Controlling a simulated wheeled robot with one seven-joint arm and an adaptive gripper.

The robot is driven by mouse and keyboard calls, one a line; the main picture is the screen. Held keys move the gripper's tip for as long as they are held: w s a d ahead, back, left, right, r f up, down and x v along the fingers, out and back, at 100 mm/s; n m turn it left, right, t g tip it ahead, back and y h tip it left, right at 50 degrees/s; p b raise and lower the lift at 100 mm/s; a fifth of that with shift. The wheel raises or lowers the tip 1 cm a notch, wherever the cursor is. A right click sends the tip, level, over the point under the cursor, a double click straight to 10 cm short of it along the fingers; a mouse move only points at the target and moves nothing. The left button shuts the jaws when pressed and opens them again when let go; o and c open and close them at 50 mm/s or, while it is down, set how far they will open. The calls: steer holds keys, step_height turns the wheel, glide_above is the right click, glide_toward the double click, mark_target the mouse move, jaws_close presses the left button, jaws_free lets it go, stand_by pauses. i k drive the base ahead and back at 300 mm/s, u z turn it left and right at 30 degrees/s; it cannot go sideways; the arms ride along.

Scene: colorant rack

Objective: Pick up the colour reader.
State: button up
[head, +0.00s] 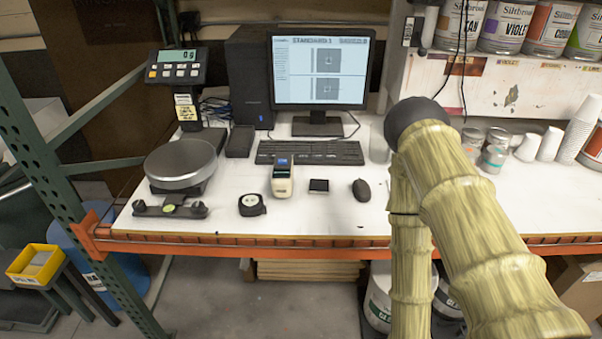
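The colour reader appears to be the small handheld device (282,176) with a pale body, a dark upper part and a blue screen. It is on the white worktop near the front edge, in front of the keyboard. Nothing touches or covers it. My arm, with a bamboo-like surface, rises at the right of the head view and bends down again past the bench front. My gripper is out of view, below the bottom edge, so its fingers are hidden.
A tape measure (252,205) lies left of the device; a small black square item (319,186) and a mouse (361,190) lie right. Behind are a keyboard (310,153) and monitor (320,72). A scale (181,164) stands left. An orange beam (230,248) edges the bench (310,222).

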mark_target(282, 175)
steer(key=u, duration=2.8)
steer(key=k, duration=0.95)
steer(key=z, duration=1.3)
